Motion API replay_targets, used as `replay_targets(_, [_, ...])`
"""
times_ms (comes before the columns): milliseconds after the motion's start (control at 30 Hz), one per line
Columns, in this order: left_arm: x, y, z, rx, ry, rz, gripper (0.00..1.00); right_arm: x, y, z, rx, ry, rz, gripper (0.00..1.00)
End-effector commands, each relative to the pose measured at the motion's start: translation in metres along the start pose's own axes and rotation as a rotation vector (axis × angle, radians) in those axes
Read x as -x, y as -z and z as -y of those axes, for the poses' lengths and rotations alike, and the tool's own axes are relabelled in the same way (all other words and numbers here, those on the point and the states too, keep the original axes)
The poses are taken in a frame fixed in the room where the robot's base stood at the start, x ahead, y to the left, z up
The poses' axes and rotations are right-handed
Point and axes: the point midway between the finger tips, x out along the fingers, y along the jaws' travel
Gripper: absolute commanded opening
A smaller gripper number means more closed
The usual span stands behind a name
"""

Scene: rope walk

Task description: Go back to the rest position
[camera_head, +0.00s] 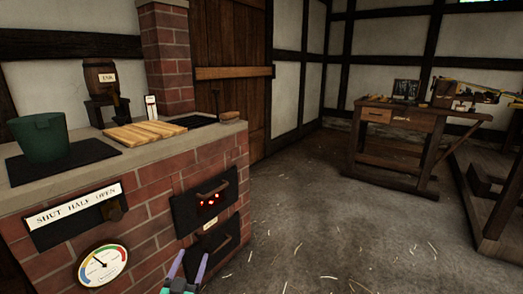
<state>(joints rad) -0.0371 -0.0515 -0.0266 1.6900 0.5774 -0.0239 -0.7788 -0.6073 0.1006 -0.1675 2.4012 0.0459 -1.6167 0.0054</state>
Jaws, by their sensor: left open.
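My left gripper (187,270) shows at the bottom of the head view, left of the middle. Its two purple fingers point up and stand apart, with nothing visible between them. It is in front of the brick stove (150,200), below the dark firebox door (206,197) with red glow showing in it. I cannot tell whether the fingers touch the bricks. My right gripper is not in view.
On the stove top stand a green bucket (41,137), a wooden slatted board (145,132) and a small barrel (101,76). A gauge (102,264) is on its front. A wooden workbench (405,122) stands at the back right. The straw-strewn floor (310,220) between is clear.

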Motion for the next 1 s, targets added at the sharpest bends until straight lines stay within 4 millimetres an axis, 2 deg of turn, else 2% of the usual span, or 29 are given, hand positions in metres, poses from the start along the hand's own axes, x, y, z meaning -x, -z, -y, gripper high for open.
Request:
replay_targets(33, [0.022,-0.018,-0.024,0.008,-0.129,0.125,0.76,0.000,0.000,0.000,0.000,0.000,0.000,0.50])
replay_targets(100, [0.059,-0.045,-0.051,0.026,-0.275,0.330,0.76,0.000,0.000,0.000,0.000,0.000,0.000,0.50])
replay_targets(200, [0.114,-0.073,-0.068,0.042,-0.379,0.594,0.76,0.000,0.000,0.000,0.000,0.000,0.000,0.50])
replay_targets(300, [0.162,-0.090,-0.071,0.051,-0.414,0.810,0.76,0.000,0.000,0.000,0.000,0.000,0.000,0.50])
replay_targets(433, [0.217,-0.100,-0.066,0.057,-0.406,1.037,0.76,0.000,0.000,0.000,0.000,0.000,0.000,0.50])
replay_targets(700, [0.311,-0.098,-0.044,0.059,-0.308,1.404,0.76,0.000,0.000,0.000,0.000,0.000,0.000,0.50])
replay_targets(767, [0.324,-0.093,-0.039,0.059,-0.283,1.462,0.76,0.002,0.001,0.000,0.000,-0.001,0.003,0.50])
replay_targets(1000, [0.316,-0.115,-0.042,0.053,-0.276,1.470,0.76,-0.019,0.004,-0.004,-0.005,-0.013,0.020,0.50])
